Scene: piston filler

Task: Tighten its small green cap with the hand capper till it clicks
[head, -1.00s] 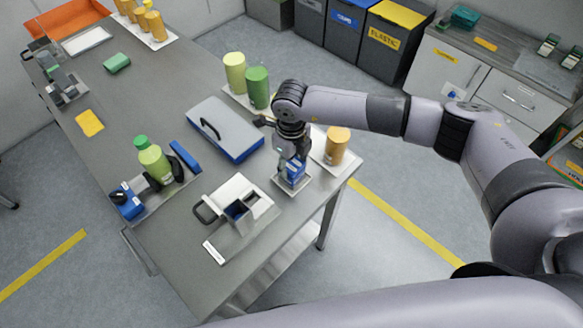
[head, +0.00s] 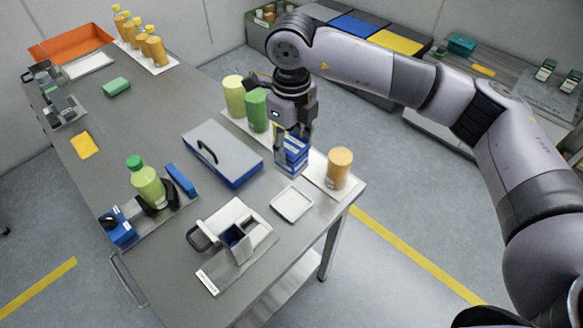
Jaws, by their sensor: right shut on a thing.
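A light green bottle (head: 148,185) with a small green cap (head: 135,163) stands upright between dark clamp jaws (head: 183,180) on the left part of the table. The cap sits on its neck; how tight it is cannot be seen. My right gripper (head: 297,135) points down and is shut on a blue hand capper (head: 295,155). The fingers partly hide the capper. The bottle is well to the left of the gripper. My left gripper is not in view.
A grey-blue case (head: 222,153) lies between the capper and bottle. Green cylinders (head: 256,110) and an orange one (head: 339,168) flank the gripper.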

